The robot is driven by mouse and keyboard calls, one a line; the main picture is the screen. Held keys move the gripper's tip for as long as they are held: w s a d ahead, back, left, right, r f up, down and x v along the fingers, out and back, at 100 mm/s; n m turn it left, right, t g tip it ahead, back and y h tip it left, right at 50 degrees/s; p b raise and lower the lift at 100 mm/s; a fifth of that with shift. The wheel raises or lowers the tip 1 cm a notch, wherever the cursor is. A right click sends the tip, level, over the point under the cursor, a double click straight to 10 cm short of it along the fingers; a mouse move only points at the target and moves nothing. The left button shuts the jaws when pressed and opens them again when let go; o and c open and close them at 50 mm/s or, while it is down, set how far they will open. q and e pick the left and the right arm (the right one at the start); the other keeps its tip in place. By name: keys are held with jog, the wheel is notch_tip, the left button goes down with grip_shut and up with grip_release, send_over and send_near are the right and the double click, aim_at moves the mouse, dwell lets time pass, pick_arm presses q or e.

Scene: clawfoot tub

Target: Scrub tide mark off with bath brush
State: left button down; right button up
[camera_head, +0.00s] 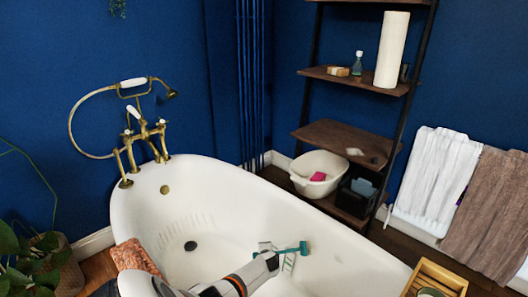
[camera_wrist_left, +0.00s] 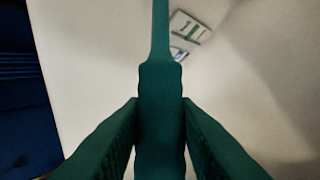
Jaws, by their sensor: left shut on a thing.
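The white clawfoot tub (camera_head: 340,240) fills the lower middle of the head view. Faint vertical streaks (camera_head: 190,222) show on its inner wall near the tap end; I cannot tell if they are the tide mark. My left gripper (camera_head: 278,253) reaches into the tub from the bottom and is shut on the teal bath brush (camera_head: 303,247). In the left wrist view the brush handle (camera_wrist_left: 160,90) runs straight away between both jaws. The brush's far end is out of that view, and I cannot tell if it touches the tub. My right gripper is not in view.
Brass taps with a hand shower (camera_head: 148,128) stand at the tub's far left end. An orange cloth (camera_head: 135,257) lies over the left rim. A wooden tray (camera_head: 437,280) is at lower right. Shelves (camera_head: 335,140), a white basin (camera_head: 318,172) and hanging towels (camera_head: 430,175) are behind.

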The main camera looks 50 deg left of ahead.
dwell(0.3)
pick_arm(q)
jog(key=d+f+b, duration=0.2)
jog(key=shift+f, duration=0.3)
jog(key=shift+r, duration=0.1)
jog(key=shift+a+r+p, duration=0.4)
jog(key=shift+r+p, duration=0.05)
jog(key=shift+r, duration=0.15)
jog(key=shift+a+r+p, duration=0.35)
jog(key=shift+r+p, duration=0.1)
jog(key=shift+r, duration=0.1)
jog(key=shift+w+a+r, duration=0.1)
jog(key=shift+a+r, duration=0.1)
jog(key=shift+a, duration=0.05)
jog(key=shift+r, duration=0.1)
